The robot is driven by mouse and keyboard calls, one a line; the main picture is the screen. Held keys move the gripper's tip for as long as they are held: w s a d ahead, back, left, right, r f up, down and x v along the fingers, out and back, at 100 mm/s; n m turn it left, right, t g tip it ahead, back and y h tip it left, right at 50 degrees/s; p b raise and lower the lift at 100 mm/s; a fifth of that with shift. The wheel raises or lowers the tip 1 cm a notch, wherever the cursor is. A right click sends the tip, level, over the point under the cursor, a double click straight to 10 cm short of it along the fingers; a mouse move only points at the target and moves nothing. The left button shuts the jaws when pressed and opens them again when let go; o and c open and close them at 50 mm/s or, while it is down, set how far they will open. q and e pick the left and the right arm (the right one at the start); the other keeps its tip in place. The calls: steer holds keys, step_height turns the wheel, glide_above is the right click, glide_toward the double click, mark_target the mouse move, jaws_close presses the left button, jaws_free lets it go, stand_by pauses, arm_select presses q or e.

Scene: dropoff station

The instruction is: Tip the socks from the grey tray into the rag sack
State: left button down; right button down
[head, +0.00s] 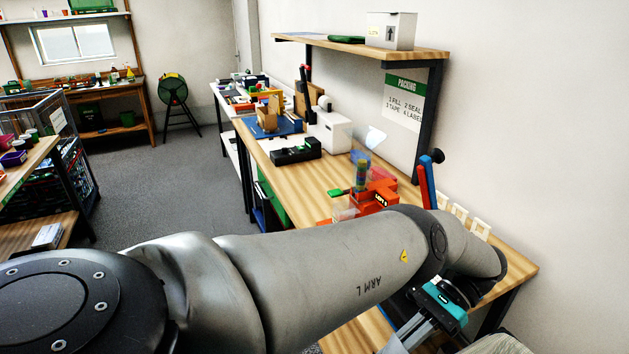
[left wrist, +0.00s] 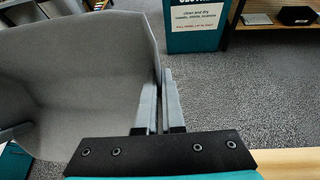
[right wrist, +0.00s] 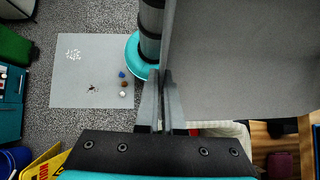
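The grey tray (left wrist: 80,70) fills the left of the left wrist view and appears tilted. It also fills the upper right of the right wrist view (right wrist: 245,60). My left gripper (left wrist: 160,78) is shut on one wall of the tray. My right gripper (right wrist: 163,78) is shut on another edge of it. In the head view my left gripper (head: 408,336) points down near the bottom edge, and my right gripper is out of view. A cream cloth-like rim (right wrist: 228,130), perhaps the rag sack, shows below the tray in the right wrist view. I see no socks.
A packing bench (head: 315,185) with orange and black items runs along the right wall. A teal bin (left wrist: 195,30) with a clothing sign stands on the carpet. A grey mat (right wrist: 85,75) and a yellow sign (right wrist: 45,165) lie on the floor.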

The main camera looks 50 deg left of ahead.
arm_select(q)
steer(key=shift+s+a+t, duration=0.1)
steer(key=shift+t, duration=0.2)
arm_select(e)
steer(key=shift+r+t, duration=0.1)
steer(key=shift+t, duration=0.2)
arm_select(q)
steer(key=shift+f, duration=0.1)
arm_select(e)
steer(key=shift+w, duration=0.1)
arm_select(q)
steer(key=shift+t, duration=0.3)
arm_select(e)
steer(key=shift+t, duration=0.3)
arm_select(q)
steer(key=shift+s+f+t+h, duration=0.2)
steer(key=shift+s+t+h, duration=0.2)
steer(key=shift+t, duration=0.5)
arm_select(e)
steer(key=shift+w+d+r+t+h, duration=0.15)
steer(key=shift+t+h, duration=0.1)
steer(key=shift+t, duration=0.25)
steer(key=shift+w+a+r+t+h, duration=0.15)
steer(key=shift+t+h, duration=0.1)
steer(key=shift+t, duration=0.25)
arm_select(q)
steer(key=shift+f, duration=0.1)
arm_select(e)
steer(key=shift+d, duration=0.15)
